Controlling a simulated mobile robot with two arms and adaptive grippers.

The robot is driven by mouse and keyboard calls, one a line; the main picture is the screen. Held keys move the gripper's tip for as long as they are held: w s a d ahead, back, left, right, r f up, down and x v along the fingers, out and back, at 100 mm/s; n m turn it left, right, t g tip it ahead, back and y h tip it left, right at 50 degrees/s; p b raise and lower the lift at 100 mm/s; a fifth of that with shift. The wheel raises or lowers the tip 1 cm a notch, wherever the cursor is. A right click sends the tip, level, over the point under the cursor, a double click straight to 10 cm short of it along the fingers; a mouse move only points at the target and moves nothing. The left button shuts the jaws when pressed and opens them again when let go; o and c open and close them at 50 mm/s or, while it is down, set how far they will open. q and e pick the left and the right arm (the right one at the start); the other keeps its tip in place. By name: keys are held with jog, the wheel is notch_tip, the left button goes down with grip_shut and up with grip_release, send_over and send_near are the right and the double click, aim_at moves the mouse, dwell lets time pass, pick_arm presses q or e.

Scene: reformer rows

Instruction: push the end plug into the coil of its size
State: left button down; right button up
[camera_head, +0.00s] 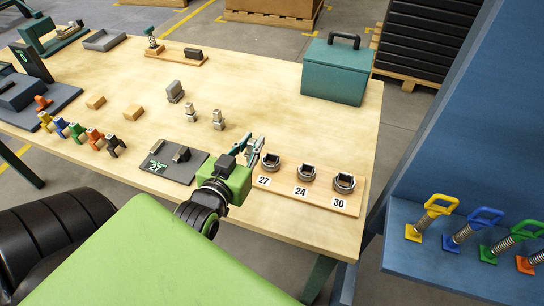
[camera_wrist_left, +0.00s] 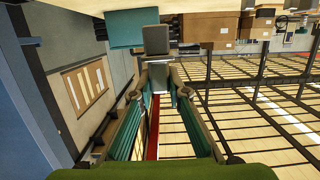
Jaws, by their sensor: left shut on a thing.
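My left gripper (camera_head: 257,151) is over the table, just left of the coil marked 27 (camera_head: 271,162). In the left wrist view, its fingers (camera_wrist_left: 159,88) are shut on a grey end plug (camera_wrist_left: 156,42) with a wider block at its far end. The plug is hard to make out in the head view. The dark ring-like coils marked 24 (camera_head: 306,173) and 30 (camera_head: 344,182) stand farther right on the same wooden board (camera_head: 328,196). Two more grey plugs (camera_head: 190,114) (camera_head: 218,120) stand upright behind the gripper. My right gripper is not in view.
A dark pad (camera_head: 166,169) lies left of the gripper. A grey block (camera_head: 175,92) and small wooden blocks (camera_head: 133,112) stand farther back. A teal toolbox (camera_head: 335,75) is at the back right. Coloured springs with handles (camera_head: 465,227) stand on a blue shelf beyond the table's right edge.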

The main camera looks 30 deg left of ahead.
pick_arm(q)
jog(key=w+f, duration=0.2)
jog(key=f, duration=0.1)
jog(key=w+f, duration=0.3)
jog(key=w+f+p, duration=0.1)
jog(key=w+f, duration=0.2)
jog(key=f, duration=0.1)
jog(key=shift+d, duration=0.1)
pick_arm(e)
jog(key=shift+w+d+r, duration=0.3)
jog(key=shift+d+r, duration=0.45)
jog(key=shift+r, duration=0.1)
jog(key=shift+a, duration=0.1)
pick_arm(q)
jog(key=shift+f, duration=0.15)
jog(key=c, duration=2)
grip_release()
jog(key=shift+o, duration=0.2)
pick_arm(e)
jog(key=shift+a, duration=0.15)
